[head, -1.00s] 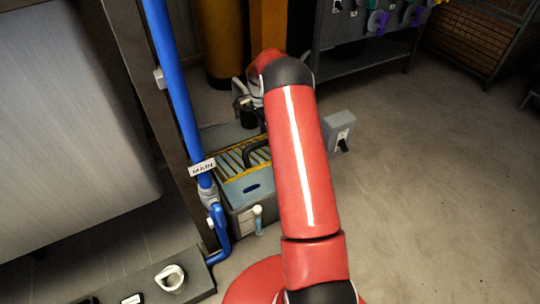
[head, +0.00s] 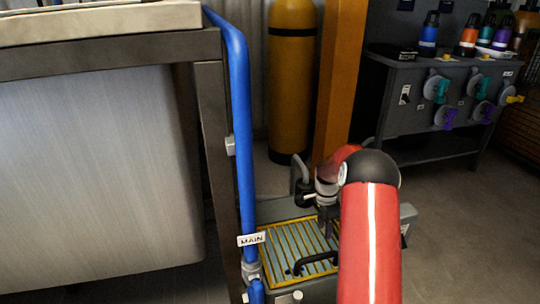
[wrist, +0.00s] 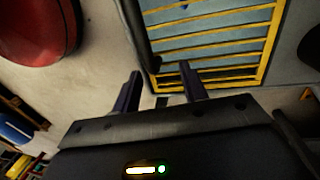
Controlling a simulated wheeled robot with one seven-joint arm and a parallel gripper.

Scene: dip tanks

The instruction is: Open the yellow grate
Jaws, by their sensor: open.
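The yellow grate (head: 297,247) lies flat on top of a low grey box beside the blue pipe. It has yellow bars and a black handle (head: 316,263) on it near its front. In the wrist view the grate (wrist: 215,50) fills the upper middle and right, with a dark bar, seemingly the handle (wrist: 140,35), along its left side. My gripper (wrist: 158,88) is open and empty, its two dark fingers pointing towards the grate's near edge. In the head view my gripper (head: 328,220) is small, over the grate's far right, and partly hidden by my arm. The grate looks shut.
A blue pipe (head: 243,130) with a MAIN tag (head: 252,239) stands just left of the grate. A large metal tank (head: 90,180) is further left. A yellow cylinder (head: 292,80) and orange post (head: 345,80) stand behind. A grey valve bench (head: 440,110) is at the right.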

